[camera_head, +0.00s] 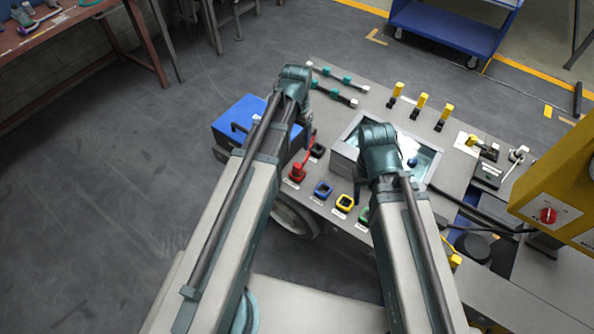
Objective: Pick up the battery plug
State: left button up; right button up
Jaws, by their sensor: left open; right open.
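I cannot tell for certain which part is the battery plug. A red plug-like part (297,172) sits at the left front edge of the grey work table (372,95), with a red piece rising beside it. Several yellow-and-black parts stand upright in a row at the back, one of them here (421,101). Both my arms reach in from the bottom over the table. Their teal joints hide what lies below, and I see no fingers of either gripper. No part is visibly held.
A blue box (245,115) stands at the table's left edge. Blue (323,189) and yellow (344,203) square sockets line the front. A recessed, glass-like tray (428,158) lies mid-table. A yellow cabinet (560,190) with a red knob blocks the right. Floor at left is clear.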

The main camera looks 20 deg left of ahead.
pick_arm(q)
jog(key=b, duration=0.9)
send_near(297, 165)
jog(key=shift+w+f, duration=0.2)
jog(key=shift+f, duration=2.35)
pick_arm(e)
notch_tip(297, 165, down, 9)
jog(key=shift+r, duration=0.2)
pick_arm(q)
jog(key=f+b, duration=0.5)
jog(key=shift+s+d+f, duration=0.1)
jog(key=shift+s+f, duration=0.05)
jog(key=shift+s, duration=0.05)
pick_arm(e)
notch_tip(297, 165, down, 5)
jog(key=shift+f, duration=0.15)
pick_arm(q)
grip_shut()
